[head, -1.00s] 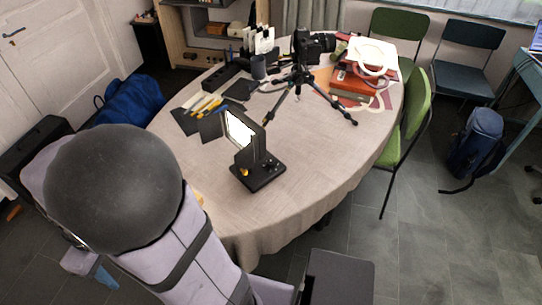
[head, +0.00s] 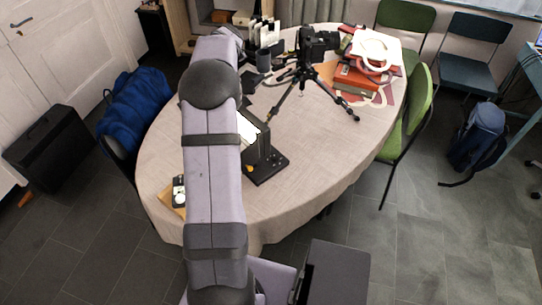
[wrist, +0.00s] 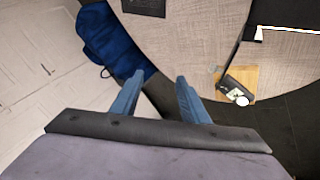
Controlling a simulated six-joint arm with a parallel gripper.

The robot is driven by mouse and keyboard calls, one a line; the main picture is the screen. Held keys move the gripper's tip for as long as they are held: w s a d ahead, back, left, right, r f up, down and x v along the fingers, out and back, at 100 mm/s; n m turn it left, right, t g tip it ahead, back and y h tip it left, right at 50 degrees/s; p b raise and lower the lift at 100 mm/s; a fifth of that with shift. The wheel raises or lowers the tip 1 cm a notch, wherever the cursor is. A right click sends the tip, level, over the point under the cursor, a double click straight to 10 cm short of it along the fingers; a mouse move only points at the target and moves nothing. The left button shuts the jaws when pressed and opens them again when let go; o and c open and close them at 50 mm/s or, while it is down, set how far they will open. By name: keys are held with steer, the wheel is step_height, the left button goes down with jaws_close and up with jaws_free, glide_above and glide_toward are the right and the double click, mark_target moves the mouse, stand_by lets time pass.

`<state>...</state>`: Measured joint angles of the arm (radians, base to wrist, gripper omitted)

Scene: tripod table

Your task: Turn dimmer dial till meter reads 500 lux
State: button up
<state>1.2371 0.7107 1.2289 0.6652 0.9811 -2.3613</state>
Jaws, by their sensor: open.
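The black lamp (head: 262,163) stands on the tablecloth, its lit panel mostly hidden behind my arm in the head view. Small knobs show on its base; I cannot tell which is the dimmer dial. A small dark device with a white round part, probably the meter (head: 179,191), lies on a tan board (head: 166,199) at the table's front left. The device also shows in the wrist view (wrist: 232,90), right of my gripper; its reading is too small to read. My gripper (wrist: 160,78) is open and empty, apart from the device and lamp. The head view does not show its fingers.
A camera on a tripod (head: 307,60) stands behind the lamp, with stacked books (head: 357,78) to its right. A blue bag (head: 132,110) is beside the table's left edge. The table's front right is clear.

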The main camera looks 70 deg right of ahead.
steer(key=s+d+f+n+h+b, duration=0.2)
steer(key=s+d, duration=0.6)
steer(key=d, duration=0.1)
steer(key=g+y+b, duration=0.3)
steer(key=g+b, duration=0.1)
steer(key=g, duration=0.3)
glide_above(275, 156)
step_height(275, 156, down, 15)
steer(key=shift+f, duration=0.1)
steer(key=shift+f+p, duration=1.15)
steer(key=shift+f, duration=2.5)
jaws_close()
